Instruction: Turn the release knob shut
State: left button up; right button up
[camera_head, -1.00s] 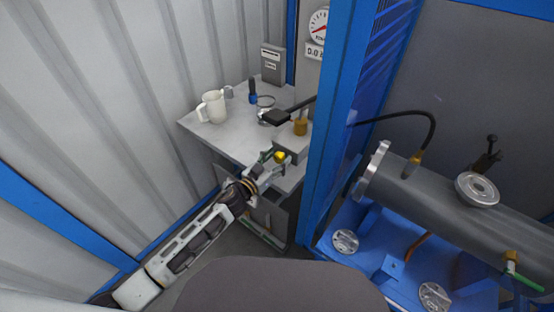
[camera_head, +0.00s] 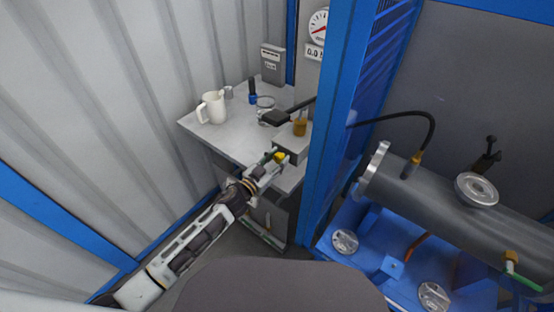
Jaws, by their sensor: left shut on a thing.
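The release knob appears to be the small yellow knob (camera_head: 280,156) on the near side of a grey pump block (camera_head: 292,146) at the bench's right end. My left gripper (camera_head: 273,158) reaches in from the lower left and is shut on the knob. Its fingers hide part of the knob, so how far it is turned cannot be seen. The pump has a black lever (camera_head: 289,111) and a brass fitting (camera_head: 299,127) on top. A gauge (camera_head: 318,22) with a red needle hangs above, over a digital readout (camera_head: 315,52). My right gripper does not show.
A blue post (camera_head: 335,120) stands close right of the pump. Beyond it, a grey flanged shell (camera_head: 430,195) rests on a blue frame.

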pick_arm(q)
jog(key=shift+m, duration=1.3)
jog(key=o, duration=1)
notch_tip(320, 180, up, 10)
